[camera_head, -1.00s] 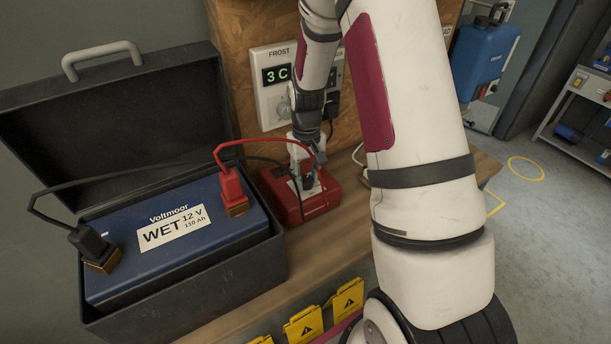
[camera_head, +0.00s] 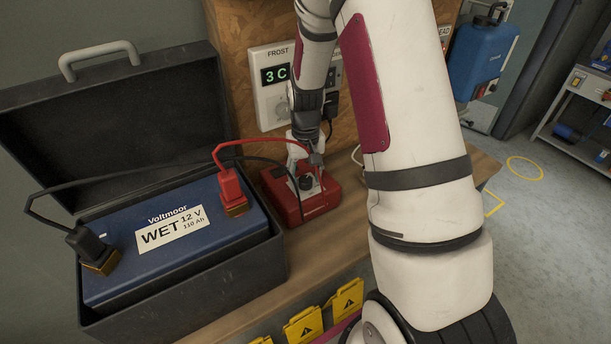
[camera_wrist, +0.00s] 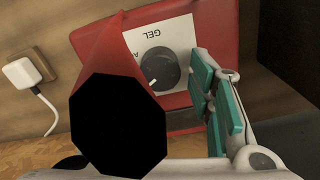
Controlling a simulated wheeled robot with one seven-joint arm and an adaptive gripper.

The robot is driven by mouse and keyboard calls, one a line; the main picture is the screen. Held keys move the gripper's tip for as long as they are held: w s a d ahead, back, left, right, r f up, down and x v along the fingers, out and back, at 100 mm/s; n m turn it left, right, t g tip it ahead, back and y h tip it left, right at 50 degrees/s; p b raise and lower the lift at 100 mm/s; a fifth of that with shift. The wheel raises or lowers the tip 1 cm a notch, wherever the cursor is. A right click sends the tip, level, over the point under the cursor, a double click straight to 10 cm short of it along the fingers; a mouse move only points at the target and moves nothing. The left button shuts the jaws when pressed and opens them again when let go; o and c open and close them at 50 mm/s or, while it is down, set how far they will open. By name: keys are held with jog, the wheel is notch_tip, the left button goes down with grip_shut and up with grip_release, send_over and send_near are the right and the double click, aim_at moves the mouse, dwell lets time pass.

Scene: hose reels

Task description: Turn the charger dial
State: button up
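The red charger (camera_head: 325,199) sits on the wooden bench beside the battery box. Its dark round dial (camera_head: 306,182) is on the top face. In the wrist view the dial (camera_wrist: 158,68) sits on a white label reading "GEL", with an "A" partly hidden at left. Its white mark points to the lower left. My gripper (camera_head: 305,160) is above and behind the dial, apart from it. In the wrist view one teal-padded finger stands right of the dial. A red cable piece (camera_wrist: 108,55) with a black end hides the other finger. The gripper looks open and empty.
A blue battery (camera_head: 125,240) labelled "WET 12 V" lies in an open black box, with red and black clamps. The red and black cables arch close to my gripper. A wall panel (camera_head: 268,98) reads "3 C". Yellow tags hang along the bench front.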

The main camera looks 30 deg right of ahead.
aim_at(305, 178)
notch_tip(305, 178, up, 12)
dwell(0.7)
dwell(0.4)
